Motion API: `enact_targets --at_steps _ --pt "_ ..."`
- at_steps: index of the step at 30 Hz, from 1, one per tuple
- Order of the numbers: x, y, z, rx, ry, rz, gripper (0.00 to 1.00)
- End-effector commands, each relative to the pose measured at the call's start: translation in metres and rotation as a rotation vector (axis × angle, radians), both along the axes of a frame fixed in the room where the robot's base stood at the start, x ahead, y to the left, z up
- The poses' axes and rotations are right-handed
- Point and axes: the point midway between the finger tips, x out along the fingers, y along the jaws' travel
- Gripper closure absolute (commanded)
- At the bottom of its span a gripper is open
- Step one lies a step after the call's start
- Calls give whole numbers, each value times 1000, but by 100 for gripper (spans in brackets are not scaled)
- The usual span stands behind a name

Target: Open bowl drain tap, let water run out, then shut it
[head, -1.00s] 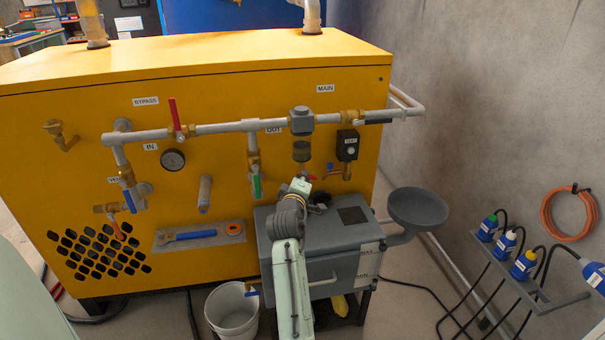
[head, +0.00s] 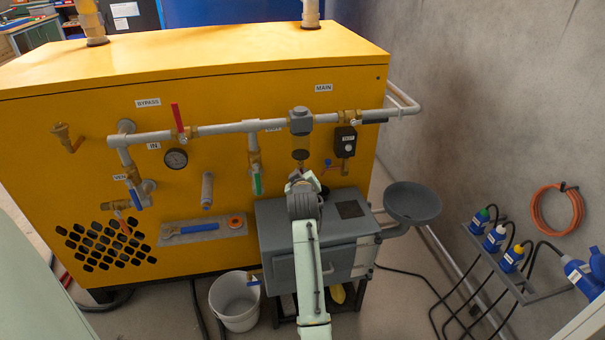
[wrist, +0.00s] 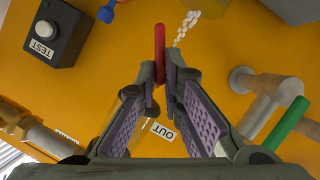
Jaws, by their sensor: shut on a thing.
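The filter bowl (head: 301,143) hangs under its grey head on the pipe, below the MAIN label, on the yellow cabinet. My gripper (head: 303,180) is just below it and hides the drain tap in the head view. In the wrist view, a red tap lever (wrist: 160,48) stands between the tips of my gripper (wrist: 163,80), which is shut on it. A whitish beaded streak (wrist: 187,26) shows beside the fingertips; I cannot tell for sure if it is running water. The tap's body is not clearly visible.
A grey box (head: 320,235) stands below my gripper, with a grey funnel (head: 413,203) at its right. A black TEST box (head: 345,140) and the green-handled OUT valve (head: 256,182) flank the bowl. A white bucket (head: 235,300) stands on the floor.

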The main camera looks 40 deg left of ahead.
Motion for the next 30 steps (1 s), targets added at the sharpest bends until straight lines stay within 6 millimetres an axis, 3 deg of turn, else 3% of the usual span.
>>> enact_targets --at_steps 14,15,24,30 --pt "0 0 -1 9 13 0 100" --pt "0 0 -1 8 13 0 91" --pt "0 0 0 10 12 0 72" --pt "0 0 0 10 12 0 72"
